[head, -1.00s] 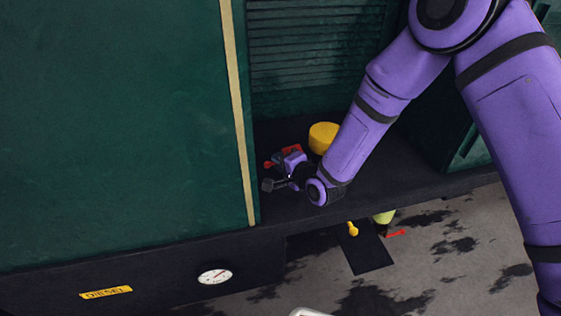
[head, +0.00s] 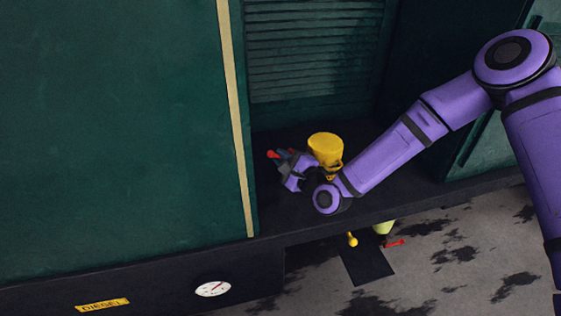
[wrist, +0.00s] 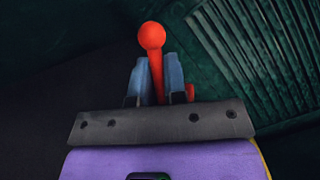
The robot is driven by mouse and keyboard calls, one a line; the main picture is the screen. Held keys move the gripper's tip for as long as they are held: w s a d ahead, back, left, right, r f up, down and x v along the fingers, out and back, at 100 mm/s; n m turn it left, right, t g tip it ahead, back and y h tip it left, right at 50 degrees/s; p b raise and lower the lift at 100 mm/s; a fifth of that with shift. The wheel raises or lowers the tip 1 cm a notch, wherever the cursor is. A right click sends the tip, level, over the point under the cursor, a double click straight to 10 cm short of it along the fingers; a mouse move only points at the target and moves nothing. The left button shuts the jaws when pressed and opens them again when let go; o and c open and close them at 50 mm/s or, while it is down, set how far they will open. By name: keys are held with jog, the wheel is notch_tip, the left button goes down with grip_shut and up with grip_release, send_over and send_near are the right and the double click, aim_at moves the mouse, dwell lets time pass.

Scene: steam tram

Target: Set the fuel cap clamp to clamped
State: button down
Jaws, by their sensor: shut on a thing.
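The fuel cap clamp shows as a red lever with a ball knob (wrist: 152,37) in the wrist view. It stands between the two blue-grey fingers of my gripper (wrist: 155,78), which are shut on it below the knob. In the head view the red knob end (head: 272,154) sticks out to the upper left of my gripper (head: 283,160), just above the dark ledge. A yellow cap (head: 325,148) stands to the right of my gripper. The clamp's base is hidden behind my gripper.
A green panel (head: 120,130) with a cream stripe stands to the left. A louvred green wall (head: 315,50) is behind. Below the dark ledge hang a yellow knob (head: 352,239) and a red handle (head: 395,243).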

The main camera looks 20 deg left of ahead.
jog(key=shift+w+d+r+m, duration=0.1)
jog(key=shift+d+r+m, duration=0.1)
jog(key=shift+m, duration=0.2)
jog(key=c, duration=1.2)
grip_release()
jog(key=v, duration=1)
jog(key=shift+s+d+f, duration=0.15)
jog(key=shift+s+d, duration=0.1)
jog(key=shift+o, duration=0.2)
